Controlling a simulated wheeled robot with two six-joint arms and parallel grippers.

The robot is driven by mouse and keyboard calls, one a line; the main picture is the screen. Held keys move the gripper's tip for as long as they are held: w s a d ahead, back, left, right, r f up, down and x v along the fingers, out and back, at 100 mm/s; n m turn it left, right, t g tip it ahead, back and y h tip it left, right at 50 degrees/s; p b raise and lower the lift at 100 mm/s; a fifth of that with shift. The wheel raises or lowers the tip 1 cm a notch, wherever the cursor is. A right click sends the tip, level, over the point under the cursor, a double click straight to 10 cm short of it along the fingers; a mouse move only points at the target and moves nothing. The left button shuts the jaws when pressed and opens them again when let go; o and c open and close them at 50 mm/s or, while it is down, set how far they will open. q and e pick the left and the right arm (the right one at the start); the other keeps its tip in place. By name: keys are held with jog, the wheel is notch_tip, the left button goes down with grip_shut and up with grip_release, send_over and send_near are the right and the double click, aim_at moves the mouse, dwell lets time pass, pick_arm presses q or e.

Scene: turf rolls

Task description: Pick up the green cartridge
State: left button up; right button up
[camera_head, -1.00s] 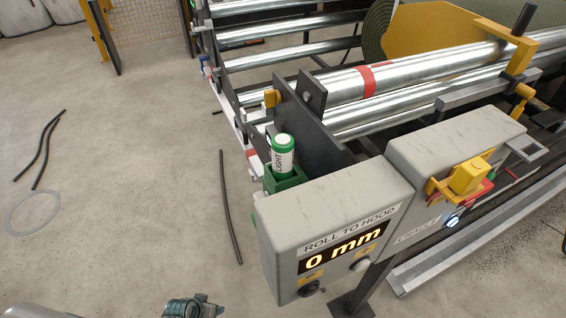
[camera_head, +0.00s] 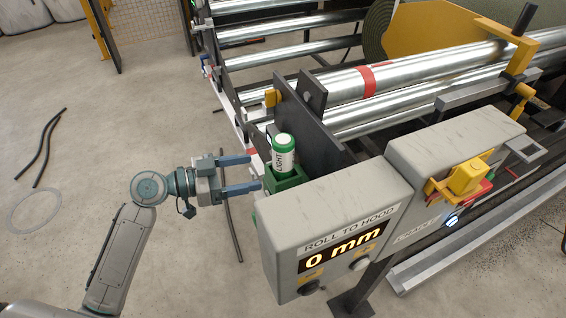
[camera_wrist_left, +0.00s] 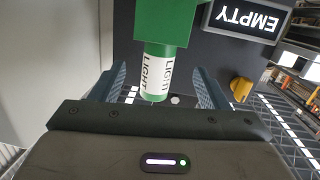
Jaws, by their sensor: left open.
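The green cartridge (camera_head: 283,154) has a white band lettered LIGHT and a green cap. It stands upright in a green holder (camera_head: 284,182) beside the grey display box. My left gripper (camera_head: 257,174) is open, its two fingers pointing right toward the cartridge from its left side. In the left wrist view the cartridge (camera_wrist_left: 157,72) shows between the two open fingers (camera_wrist_left: 157,88), with the green holder (camera_wrist_left: 163,22) next to it. I cannot tell whether the fingertips reach around it. My right gripper is not in view.
The grey box (camera_head: 335,225) reads "ROLL TO HOOD 0 mm" close beside the holder. A dark plate (camera_head: 312,135) and metal rollers (camera_head: 390,82) stand behind. An EMPTY sign (camera_wrist_left: 247,19) shows in the left wrist view. Open floor (camera_head: 110,130) lies to the left.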

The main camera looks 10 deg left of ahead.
aim_at(287, 146)
pick_arm(q)
jog(key=shift+m+h, duration=0.7)
jog(key=shift+h, duration=0.2)
jog(key=d+r, duration=0.1)
jog(key=w+d+r+p, duration=0.1)
jog(key=r, duration=0.1)
jog(key=d+r, duration=0.1)
jog(key=shift+w+d+r+p, duration=0.35)
jog(key=shift+d+r+p, duration=0.05)
jog(key=shift+x, duration=0.8)
jog(key=p+x, duration=0.1)
jog(key=x, duration=0.1)
jog(key=p+x, duration=0.2)
jog(key=shift+w, duration=0.35)
jog(key=shift+w+d+f, duration=0.15)
jog(key=shift+w+d, duration=0.05)
jog(key=shift+d, duration=0.2)
grip_shut()
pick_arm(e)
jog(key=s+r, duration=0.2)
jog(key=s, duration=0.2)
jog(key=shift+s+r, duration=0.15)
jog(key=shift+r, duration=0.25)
